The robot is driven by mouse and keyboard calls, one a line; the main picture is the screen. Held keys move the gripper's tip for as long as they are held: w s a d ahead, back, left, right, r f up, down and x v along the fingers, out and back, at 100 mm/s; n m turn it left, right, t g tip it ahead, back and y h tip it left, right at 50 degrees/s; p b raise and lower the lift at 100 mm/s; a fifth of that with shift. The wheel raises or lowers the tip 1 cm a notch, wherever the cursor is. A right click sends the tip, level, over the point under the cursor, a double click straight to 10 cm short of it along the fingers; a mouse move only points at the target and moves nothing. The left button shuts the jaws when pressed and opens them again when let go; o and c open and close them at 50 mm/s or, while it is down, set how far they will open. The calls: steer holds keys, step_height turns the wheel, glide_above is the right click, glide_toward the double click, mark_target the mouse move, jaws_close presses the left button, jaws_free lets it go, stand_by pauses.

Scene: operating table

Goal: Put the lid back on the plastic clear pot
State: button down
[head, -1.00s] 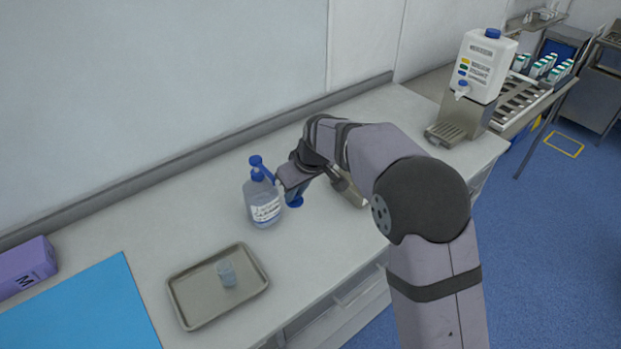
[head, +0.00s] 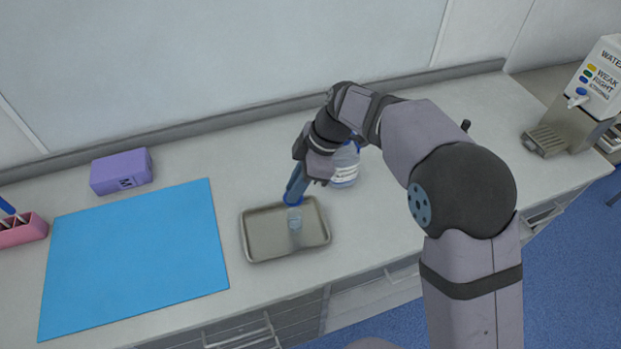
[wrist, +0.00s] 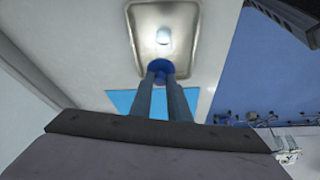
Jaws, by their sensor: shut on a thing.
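My gripper (head: 293,199) is shut on a round blue lid (head: 290,203) and holds it at the back edge of the tray, close to the clear pot. The lid also shows at the fingertips in the wrist view (wrist: 159,68). The lid's height above the tray is hard to tell.
A clear bottle (head: 345,168) stands behind my gripper, partly hidden by my arm. A blue mat (head: 135,255) lies left of the tray, with a purple box (head: 121,171) behind it. A pink holder (head: 22,231) is at far left.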

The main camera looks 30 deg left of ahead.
mark_target(300, 198)
steer(key=shift+f, duration=0.25)
steer(key=shift+f+b, duration=1.4)
steer(key=shift+f, duration=0.7)
steer(key=shift+f+b, duration=0.75)
steer(key=shift+f, duration=0.15)
steer(key=shift+f+b, duration=0.15)
steer(key=shift+b, duration=0.65)
stand_by(0.8)
stand_by(0.4)
steer(key=c, duration=1.1)
jaws_free()
